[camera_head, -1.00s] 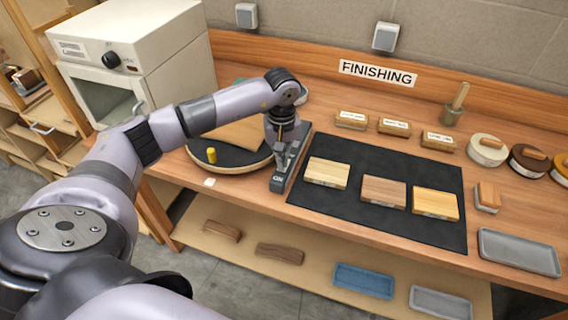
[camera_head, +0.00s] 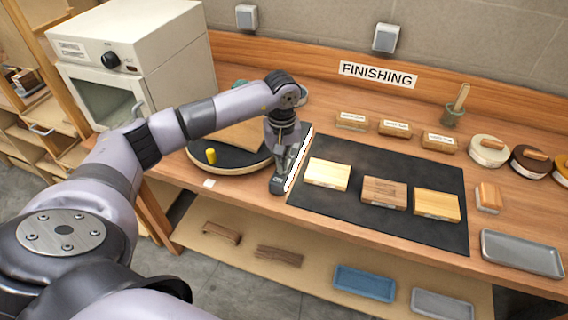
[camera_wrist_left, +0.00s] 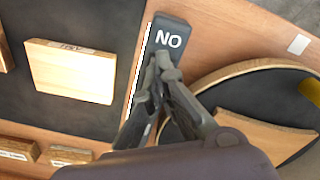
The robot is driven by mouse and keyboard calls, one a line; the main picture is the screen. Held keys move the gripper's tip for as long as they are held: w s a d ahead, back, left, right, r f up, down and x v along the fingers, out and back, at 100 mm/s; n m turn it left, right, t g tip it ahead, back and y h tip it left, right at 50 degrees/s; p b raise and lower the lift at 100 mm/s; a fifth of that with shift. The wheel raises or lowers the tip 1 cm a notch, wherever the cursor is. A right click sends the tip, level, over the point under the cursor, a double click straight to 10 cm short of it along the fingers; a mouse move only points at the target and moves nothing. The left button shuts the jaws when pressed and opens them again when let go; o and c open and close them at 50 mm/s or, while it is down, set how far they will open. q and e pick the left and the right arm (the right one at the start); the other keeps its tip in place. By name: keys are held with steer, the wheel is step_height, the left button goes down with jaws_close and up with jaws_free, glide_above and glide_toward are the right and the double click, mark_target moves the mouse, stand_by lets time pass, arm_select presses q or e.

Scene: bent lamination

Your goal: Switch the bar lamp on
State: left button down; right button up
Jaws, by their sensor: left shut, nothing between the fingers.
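The bar lamp (camera_head: 299,158) is a dark grey bar lying on the bench along the left edge of the black mat. A bright white strip glows along its right side, and it also glows in the left wrist view. In that wrist view the bar lamp's end (camera_wrist_left: 167,38) shows white lettering, upside down there. My left gripper (camera_head: 278,172) is over the bar lamp with its fingers together and nothing between them. In the wrist view its fingertips (camera_wrist_left: 163,62) are at the bar just beside the lettering; I cannot tell whether they touch. My right gripper is not in view.
Three wooden blocks lie on the black mat (camera_head: 335,211), right of the lamp. A round black turntable (camera_head: 232,157) with a yellow peg (camera_head: 211,156) is left of it. A white oven (camera_head: 135,60) stands at the back left. A grey tray (camera_head: 521,254) is at the right.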

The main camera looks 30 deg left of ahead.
arm_select(q)
steer(key=shift+w+r+p, duration=0.1)
steer(key=shift+r+p, duration=0.2)
steer(key=shift+r, duration=0.4)
steer(key=shift+r+p, duration=1.2)
steer(key=shift+r, duration=1.45)
